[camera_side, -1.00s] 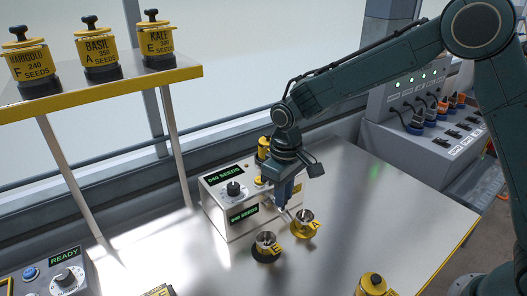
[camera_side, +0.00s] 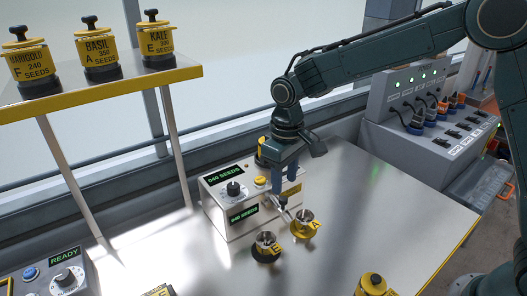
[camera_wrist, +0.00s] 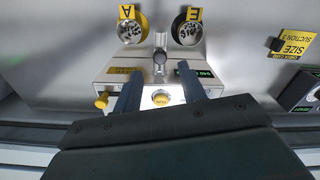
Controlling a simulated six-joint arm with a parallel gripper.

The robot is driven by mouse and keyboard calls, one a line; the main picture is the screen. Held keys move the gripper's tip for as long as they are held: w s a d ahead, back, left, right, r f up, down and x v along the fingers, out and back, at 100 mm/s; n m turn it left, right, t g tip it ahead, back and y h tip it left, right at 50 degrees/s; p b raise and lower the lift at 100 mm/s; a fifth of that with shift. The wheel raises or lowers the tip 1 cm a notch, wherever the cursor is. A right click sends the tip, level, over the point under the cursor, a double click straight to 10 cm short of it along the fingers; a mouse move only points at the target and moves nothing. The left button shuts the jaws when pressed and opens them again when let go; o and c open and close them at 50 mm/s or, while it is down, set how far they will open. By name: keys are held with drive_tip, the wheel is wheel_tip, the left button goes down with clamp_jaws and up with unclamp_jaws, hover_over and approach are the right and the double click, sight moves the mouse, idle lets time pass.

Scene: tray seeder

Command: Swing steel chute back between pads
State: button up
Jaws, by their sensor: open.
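The steel chute (camera_side: 286,212) comes off the front of the counter box (camera_side: 228,217). Contact with the chute is not visible.
A shelf (camera_side: 120,84) holding labelled seed jars stands at the left. A READY control box (camera_side: 52,275) is at the lower left. A yellow-topped jar (camera_side: 373,284) stands near the front edge. A grey panel with plugs (camera_side: 425,120) is at the back right. The table's right side is clear.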

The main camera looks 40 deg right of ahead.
sight(286, 199)
wheel_tip(286, 199, up, 9)
idle(0.4)
drive_tip(key=shift+r, duration=0.1)
drive_tip(key=s+d+r+m+t, duration=0.1)
drive_tip(key=s+d+r, duration=0.25)
drive_tip(key=s, duration=0.25)
drive_tip(key=s+d+r+t, duration=0.2)
drive_tip(key=s+d+r, duration=0.1)
drive_tip(key=s+d, duration=0.25)
drive_tip(key=s+d+f+m+t, duration=0.1)
drive_tip(key=s+d, duration=0.1)
drive_tip(key=s, duration=0.5)
drive_tip(key=s+d+f+m+t, duration=0.1)
drive_tip(key=s+d, duration=0.2)
drive_tip(key=s, duration=0.5)
drive_tip(key=shift+f+t, duration=0.3)
drive_tip(key=shift+f, duration=0.1)
idle(0.7)
